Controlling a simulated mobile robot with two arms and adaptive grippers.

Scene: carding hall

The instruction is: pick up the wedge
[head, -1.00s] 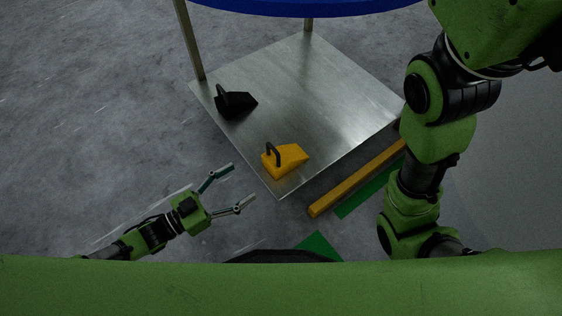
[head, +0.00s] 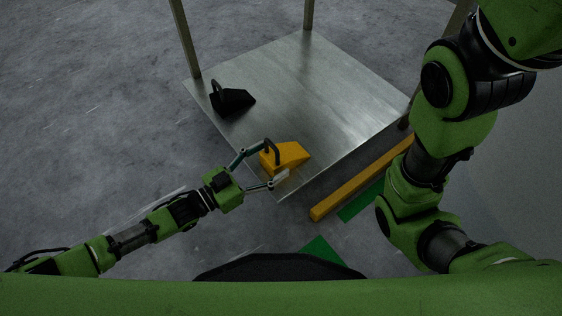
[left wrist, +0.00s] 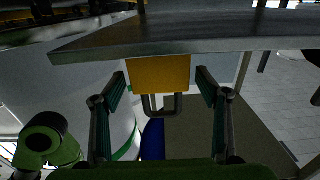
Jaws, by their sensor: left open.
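A yellow wedge (head: 292,153) with a dark loop handle sits near the front corner of a metal plate (head: 320,85). My left gripper (head: 277,159) is open in the head view, its fingers by the handle end of the wedge. In the left wrist view the plate looks upside down, and the yellow wedge (left wrist: 160,75) with its handle shows between the two spread fingers (left wrist: 160,85). I cannot tell whether either finger touches it. A black wedge (head: 232,101), also with a handle, sits on the plate's left side. My right gripper is out of view.
A yellow bar (head: 362,178) lies along the plate's right front side, with green floor patches (head: 322,250) nearby. Posts (head: 187,38) rise at the plate's corners. Bare grey floor (head: 110,130) lies to the left.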

